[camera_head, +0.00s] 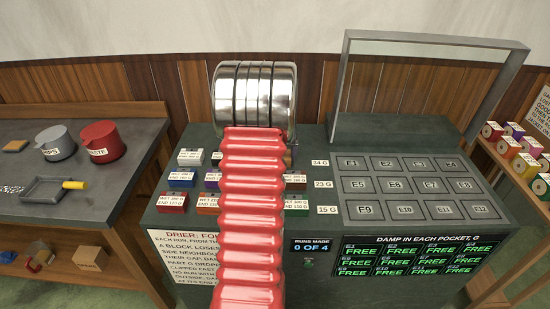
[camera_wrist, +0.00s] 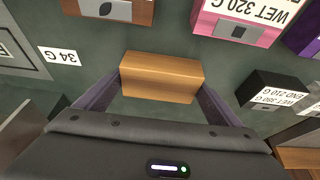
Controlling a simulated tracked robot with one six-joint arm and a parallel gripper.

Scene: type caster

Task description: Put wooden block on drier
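A plain wooden block (camera_wrist: 160,77) sits between the fingertips of my gripper (camera_wrist: 160,88) in the wrist view. The fingers meet it at both ends. It is over the dark green top beside the "34 G" label; I cannot tell whether it rests there. In the head view, my red arm hides most of the gripper, and a brown edge of the block (camera_head: 288,157) shows. The dark green drier (camera_head: 325,240) has labelled pockets on its right and a sign reading "RUNS MADE 0 OF 4". The pockets look empty and their display reads "FREE".
Several labelled coloured blocks stand at left on the drier top, including a black block (camera_wrist: 272,92) and a pink block (camera_wrist: 238,22). A grey frame (camera_head: 433,42) rises behind the pockets. A side table (camera_head: 110,190) at left holds a grey pot (camera_head: 57,142) and a red pot (camera_head: 102,142).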

